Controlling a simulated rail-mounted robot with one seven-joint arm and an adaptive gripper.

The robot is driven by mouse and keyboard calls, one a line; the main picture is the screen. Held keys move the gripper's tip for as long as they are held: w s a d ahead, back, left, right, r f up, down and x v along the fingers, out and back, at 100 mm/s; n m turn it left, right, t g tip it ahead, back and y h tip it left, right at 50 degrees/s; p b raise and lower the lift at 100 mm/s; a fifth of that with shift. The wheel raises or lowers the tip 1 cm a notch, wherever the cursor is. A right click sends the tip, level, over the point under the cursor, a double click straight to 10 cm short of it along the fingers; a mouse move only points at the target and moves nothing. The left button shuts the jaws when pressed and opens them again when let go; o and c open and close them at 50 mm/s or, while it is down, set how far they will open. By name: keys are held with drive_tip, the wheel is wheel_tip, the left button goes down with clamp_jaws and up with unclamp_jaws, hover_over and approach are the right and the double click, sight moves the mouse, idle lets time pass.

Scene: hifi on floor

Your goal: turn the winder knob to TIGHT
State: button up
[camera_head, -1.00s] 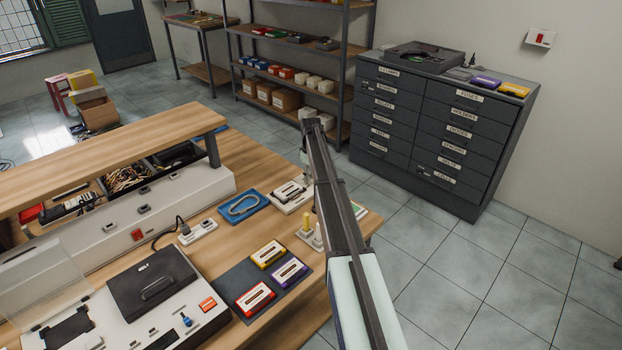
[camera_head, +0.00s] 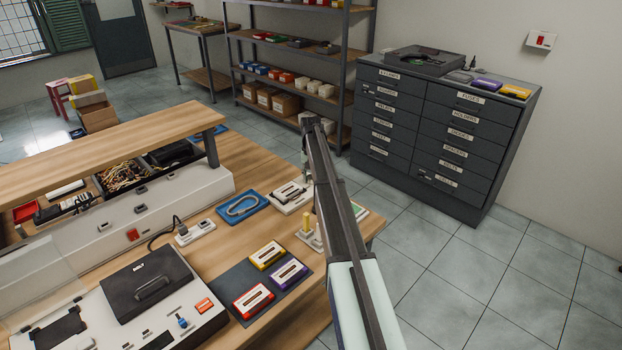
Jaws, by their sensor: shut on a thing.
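I cannot tell for certain which part is the winder knob, and no TIGHT mark is legible. A white device with a dark slot (camera_head: 290,196) sits on the bench beside the blue tray, just left of my arm; its right side is close to the arm. A small blue knob (camera_head: 183,322) stands on the front panel of the white machine (camera_head: 207,318) at lower left. My arm rises from the bottom centre, and its far end comes down behind its own link. My gripper's fingers and whatever they touch are hidden there.
A dark mat (camera_head: 242,283) carries red, yellow and purple cassettes. A blue tray (camera_head: 262,206) holds a pale loop. A power strip (camera_head: 196,232) lies left of it. A raised wooden shelf (camera_head: 100,150) spans the bench back. A drawer cabinet (camera_head: 440,140) stands right, with clear floor before it.

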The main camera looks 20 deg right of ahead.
drive_tip(key=shift+m, duration=0.9)
drive_tip(key=o, duration=1.2)
drive_tip(key=shift+c, duration=0.2)
drive_tip(key=shift+r, duration=0.1)
wheel_tip(320, 180, up, 12)
